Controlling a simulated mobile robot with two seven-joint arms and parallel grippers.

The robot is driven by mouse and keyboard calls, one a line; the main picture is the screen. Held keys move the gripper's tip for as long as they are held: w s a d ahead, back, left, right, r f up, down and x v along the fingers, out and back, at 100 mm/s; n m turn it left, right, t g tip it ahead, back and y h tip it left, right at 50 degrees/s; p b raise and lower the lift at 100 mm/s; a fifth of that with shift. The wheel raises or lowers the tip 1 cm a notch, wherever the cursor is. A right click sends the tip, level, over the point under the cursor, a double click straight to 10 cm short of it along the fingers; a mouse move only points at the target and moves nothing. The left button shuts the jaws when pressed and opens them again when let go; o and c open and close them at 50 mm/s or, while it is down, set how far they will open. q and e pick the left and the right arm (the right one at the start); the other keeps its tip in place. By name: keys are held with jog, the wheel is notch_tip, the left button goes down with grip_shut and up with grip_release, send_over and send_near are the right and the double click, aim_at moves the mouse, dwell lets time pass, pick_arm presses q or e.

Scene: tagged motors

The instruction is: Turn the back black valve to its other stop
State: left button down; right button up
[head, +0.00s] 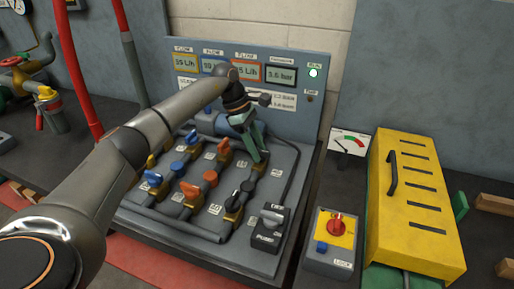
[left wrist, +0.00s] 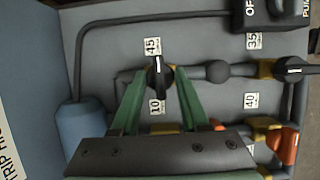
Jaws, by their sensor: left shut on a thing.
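The back black valve (left wrist: 157,82) shows in the left wrist view between the two green fingers of my left gripper (left wrist: 160,73). Its handle lies along the line between the tags 45 (left wrist: 152,46) and 10 (left wrist: 157,107), and a white mark shows at its end towards 45. My left gripper (head: 259,152) is shut on this handle, at the back right of the grey valve panel (head: 272,232). In the head view the gripper hides most of the valve. My right gripper is not in view.
A front black valve (head: 240,194), orange valves (head: 210,177) and blue valves (head: 153,178) stand close by on the panel. A pump switch (head: 270,224) is at its front right. Gauge displays (head: 280,75) stand behind. A yellow box (head: 412,200) is further right.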

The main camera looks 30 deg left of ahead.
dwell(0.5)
pick_arm(q)
jog(key=shift+c, duration=2)
grip_release()
jog(key=v, duration=1.2)
jog(key=shift+r, duration=0.25)
jog(key=shift+w+a, duration=0.1)
jog(key=shift+p, duration=0.3)
